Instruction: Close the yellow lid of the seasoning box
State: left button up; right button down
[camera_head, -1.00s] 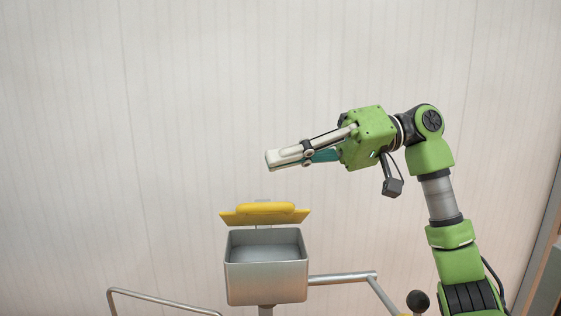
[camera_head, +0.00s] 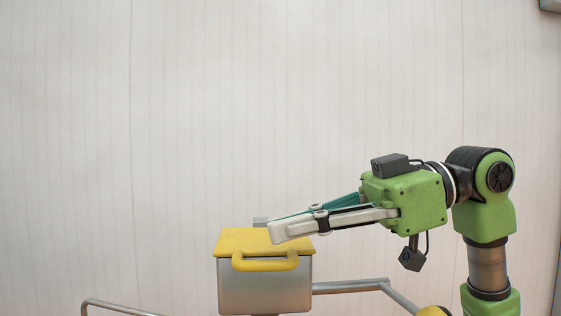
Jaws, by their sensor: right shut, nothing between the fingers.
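The seasoning box (camera_head: 264,289) is a grey metal box at the lower middle of the head view. Its yellow lid (camera_head: 236,241) lies flat over the top, with the yellow handle (camera_head: 265,265) toward me at the front edge. The box's inside is hidden by the lid. My right gripper (camera_head: 275,232) is shut and empty. Its fingertips are over the right part of the lid, at or just above its surface; I cannot tell if they touch. My left gripper is not in view.
A metal rail (camera_head: 350,287) runs from the box's right side to a yellow part (camera_head: 432,311) at the bottom. Another bent rail (camera_head: 115,306) is at the lower left. A pale panelled wall (camera_head: 200,120) stands behind, with free room above the box.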

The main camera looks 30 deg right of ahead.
jog(key=shift+s+a+f+b, duration=0.15)
jog(key=shift+f+b, duration=0.25)
jog(key=shift+f, duration=0.2)
jog(key=shift+s+f+b, duration=0.1)
jog(key=shift+f+b, duration=0.3)
jog(key=shift+f, duration=0.15)
jog(key=shift+f, duration=0.1)
